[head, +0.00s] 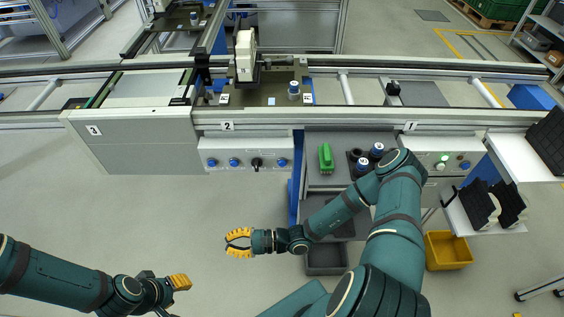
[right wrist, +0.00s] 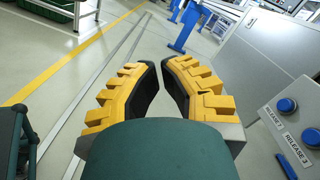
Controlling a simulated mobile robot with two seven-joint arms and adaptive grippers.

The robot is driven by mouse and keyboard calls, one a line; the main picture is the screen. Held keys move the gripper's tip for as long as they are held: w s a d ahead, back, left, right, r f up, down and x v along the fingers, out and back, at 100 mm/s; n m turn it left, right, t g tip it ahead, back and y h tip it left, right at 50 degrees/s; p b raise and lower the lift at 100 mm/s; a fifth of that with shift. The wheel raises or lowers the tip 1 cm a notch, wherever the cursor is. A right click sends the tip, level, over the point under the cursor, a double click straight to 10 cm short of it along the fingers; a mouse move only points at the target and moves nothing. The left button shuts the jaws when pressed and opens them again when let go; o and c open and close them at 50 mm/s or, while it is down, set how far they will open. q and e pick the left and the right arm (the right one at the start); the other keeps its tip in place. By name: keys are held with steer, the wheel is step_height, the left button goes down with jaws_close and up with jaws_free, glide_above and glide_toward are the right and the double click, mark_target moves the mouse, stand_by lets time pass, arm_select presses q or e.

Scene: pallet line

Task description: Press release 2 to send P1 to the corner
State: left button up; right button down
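A white button panel (head: 245,152) hangs below the conveyor under sign 2. It carries blue buttons and a black selector. In the right wrist view, a blue button (right wrist: 287,105) sits by a RELEASE 2 label (right wrist: 271,116), with RELEASE 3 nearer the frame edge. A dark pallet (head: 265,98) stands on the conveyor above the panel; its tag is too small to read, so I cannot tell which is P1. My right gripper (head: 228,244) is open by a small gap, empty, in front of and below the panel, pointing left. My left gripper (head: 180,282) is low left; its opening is hidden.
A white unit (head: 130,128) marked 3 stands left of the panel. A grey bench (head: 325,180) with a green part (head: 326,158) stands at its right. A yellow bin (head: 447,250) sits at lower right. Floor before the panel is clear.

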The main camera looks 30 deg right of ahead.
mark_target(282, 163)
steer(key=w+d+m+t+h, duration=0.3)
steer(key=d+m+t+h, duration=0.3)
steer(key=d, duration=0.4)
steer(key=w+d+m+t+h+p, duration=0.1)
steer(key=w+d+m+t+h, duration=0.3)
steer(key=d+h, duration=0.5)
steer(key=f+m+t, duration=0.1)
steer(key=m+t, duration=0.1)
steer(key=m, duration=0.1)
steer(key=shift+d, duration=0.4)
steer(key=shift+w, duration=0.15)
steer(key=w+d+b, duration=0.3)
steer(key=w+d, duration=0.1)
steer(key=w, duration=0.3)
steer(key=shift+w+d, duration=0.15)
steer(key=shift+d, duration=0.15)
steer(key=shift+w+r, duration=0.1)
steer(key=shift+w, duration=0.05)
steer(key=shift+w+d, duration=0.2)
